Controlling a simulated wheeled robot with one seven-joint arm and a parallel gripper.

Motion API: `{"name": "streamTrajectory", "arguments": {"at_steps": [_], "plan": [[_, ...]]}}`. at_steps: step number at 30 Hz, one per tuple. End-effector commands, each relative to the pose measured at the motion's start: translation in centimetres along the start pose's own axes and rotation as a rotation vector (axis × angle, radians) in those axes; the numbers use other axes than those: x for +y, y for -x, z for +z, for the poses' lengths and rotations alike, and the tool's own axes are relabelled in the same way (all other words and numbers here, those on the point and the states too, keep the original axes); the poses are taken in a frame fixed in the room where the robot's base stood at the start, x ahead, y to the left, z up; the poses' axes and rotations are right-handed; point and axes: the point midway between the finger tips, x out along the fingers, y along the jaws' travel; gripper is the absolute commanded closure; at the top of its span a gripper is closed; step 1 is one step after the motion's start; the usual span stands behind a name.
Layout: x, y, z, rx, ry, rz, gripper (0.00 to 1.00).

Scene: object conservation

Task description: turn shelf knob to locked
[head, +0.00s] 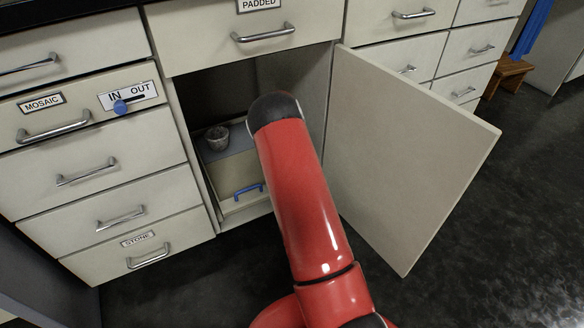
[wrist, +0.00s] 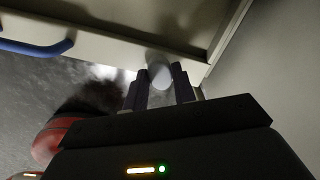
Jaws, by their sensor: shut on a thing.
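In the wrist view a pale round knob (wrist: 160,74) sits at the front of a light shelf or drawer front. My gripper (wrist: 160,85) has one dark finger on each side of it and is shut on it. The knob's lock position cannot be read, as no marking shows. In the head view my red arm reaches into the open cabinet and hides the gripper and the knob. The shelf unit (head: 228,170) inside has a blue handle (head: 248,192), which also shows at the upper left of the wrist view (wrist: 35,47).
A small grey cup-like object (head: 217,138) stands on the shelf unit, left of my arm. The open cabinet door (head: 415,150) swings out on the right. Dark floor is clear at the lower right.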

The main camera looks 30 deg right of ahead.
Motion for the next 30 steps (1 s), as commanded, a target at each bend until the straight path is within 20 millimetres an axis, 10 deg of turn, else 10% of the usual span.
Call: {"name": "streamTrajectory", "arguments": {"at_steps": [30], "plan": [[-0.01,0.06,0.13,-0.003,-0.522,-0.001,0.96]]}}
